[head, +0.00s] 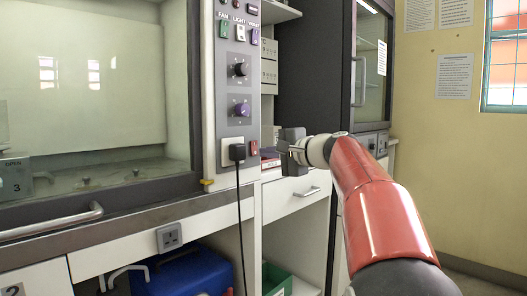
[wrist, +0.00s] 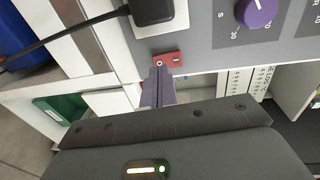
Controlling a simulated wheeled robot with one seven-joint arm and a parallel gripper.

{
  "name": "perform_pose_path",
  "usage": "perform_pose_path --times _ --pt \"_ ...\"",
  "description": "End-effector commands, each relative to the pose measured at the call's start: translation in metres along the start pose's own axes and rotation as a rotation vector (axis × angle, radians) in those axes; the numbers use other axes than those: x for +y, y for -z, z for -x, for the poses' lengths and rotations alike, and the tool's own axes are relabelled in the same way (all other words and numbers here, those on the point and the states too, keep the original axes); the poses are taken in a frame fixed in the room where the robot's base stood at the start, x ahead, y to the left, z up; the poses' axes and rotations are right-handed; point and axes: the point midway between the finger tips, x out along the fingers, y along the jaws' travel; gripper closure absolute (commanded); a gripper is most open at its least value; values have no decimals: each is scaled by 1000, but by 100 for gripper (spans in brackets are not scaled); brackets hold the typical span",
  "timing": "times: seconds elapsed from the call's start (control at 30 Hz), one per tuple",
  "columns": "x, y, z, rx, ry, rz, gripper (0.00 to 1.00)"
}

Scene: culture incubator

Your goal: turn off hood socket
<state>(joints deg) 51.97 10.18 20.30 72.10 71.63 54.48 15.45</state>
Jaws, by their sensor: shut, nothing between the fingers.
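The hood socket is on the hood's grey side panel, with a black plug (head: 237,152) in it; the plug also shows in the wrist view (wrist: 152,10). Its small red rocker switch (head: 254,147) is to the right of the plug. In the wrist view the red switch (wrist: 167,60) shows a white mark at its left end; I cannot tell its position for sure. My gripper (head: 271,154) is right of the switch. In the wrist view my gripper (wrist: 158,84) is shut and empty, its tips just below the switch; I cannot tell whether they touch it.
A purple knob (head: 242,109) and a black knob (head: 240,69) are above the socket. The plug's black cord (head: 239,215) hangs down the front. A white drawer (head: 296,192) is below my gripper. A blue container (head: 188,276) and a green bin (head: 276,279) are underneath.

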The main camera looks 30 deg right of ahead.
Motion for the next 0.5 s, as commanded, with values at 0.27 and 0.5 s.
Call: perform_pose_path --times 0.27,0.5 --pt "0 0 -20 1 0 0 100" --pt "0 0 -21 0 0 -1 100"
